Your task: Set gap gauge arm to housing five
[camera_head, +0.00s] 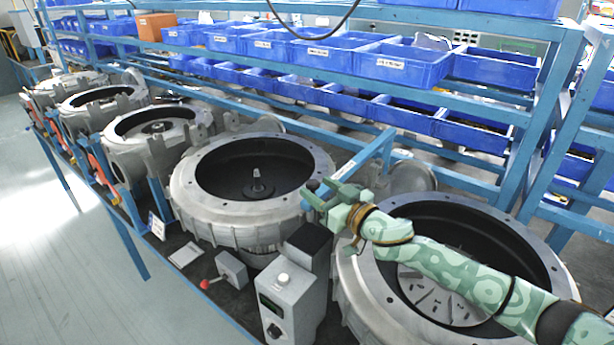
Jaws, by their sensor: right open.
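A row of several round grey metal housings runs along the bench, from the near housing (362,262) at the right to the far one (68,80) at the upper left. No number shows on them, so I cannot tell which is five. A small grey box (231,267) has a lever with a red knob (205,284). A grey control box (290,300) with a display and a pale button stands near it. I cannot tell which part is the gap gauge arm. My right gripper (316,192) is open and empty, above the gap between the two nearest housings. My left gripper is out of view.
Blue shelving (470,107) with blue bins (402,65) stands behind the bench. A blue rail (365,153) lies close behind my right gripper. The grey floor (60,240) at the left is clear. My right arm covers part of the nearest housing.

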